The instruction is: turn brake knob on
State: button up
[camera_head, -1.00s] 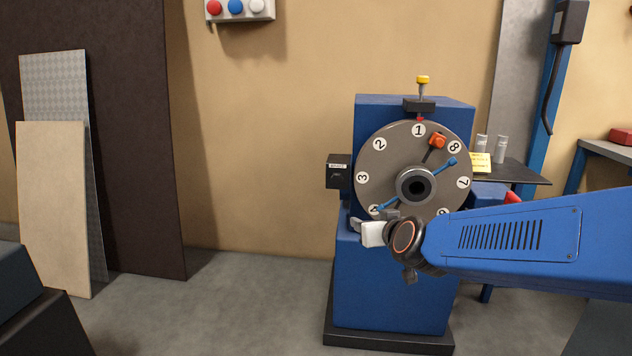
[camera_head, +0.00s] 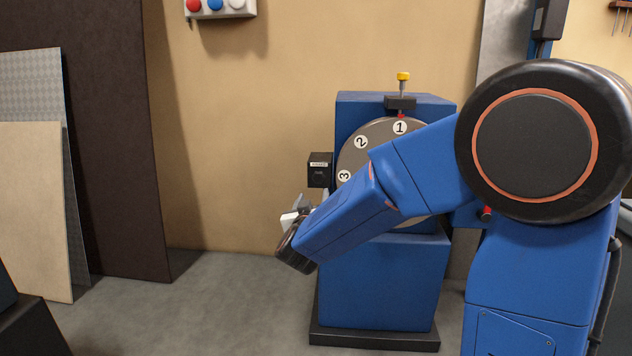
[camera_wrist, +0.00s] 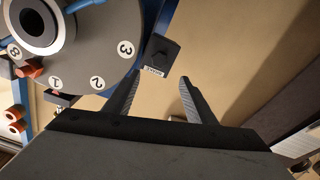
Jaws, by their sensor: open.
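The brake knob (camera_head: 319,178) is a dark round knob on a small black box (camera_head: 315,158) with a white label, fixed at the left side of the blue machine. In the wrist view the box (camera_wrist: 151,50) appears just beyond the fingertips, and the knob (camera_wrist: 160,58) is dark and hard to make out. My gripper (camera_head: 298,208) is below and left of the box in the head view, partly hidden by my wrist. In the wrist view my gripper (camera_wrist: 160,79) is open and empty, its two fingers apart, not visibly touching the knob.
The grey numbered dial (camera_head: 378,135) on the blue machine (camera_head: 380,280) is partly hidden behind my arm. The wrist view shows its dark central hub (camera_wrist: 38,20). A yellow-topped pin (camera_head: 403,80) stands above. Floor (camera_head: 220,310) left of the machine is clear.

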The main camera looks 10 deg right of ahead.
aim_at(318, 179)
jog(key=x, duration=1.4)
jog(key=shift+d, duration=0.1)
jog(key=c, duration=1)
jog(key=shift+c, duration=0.2)
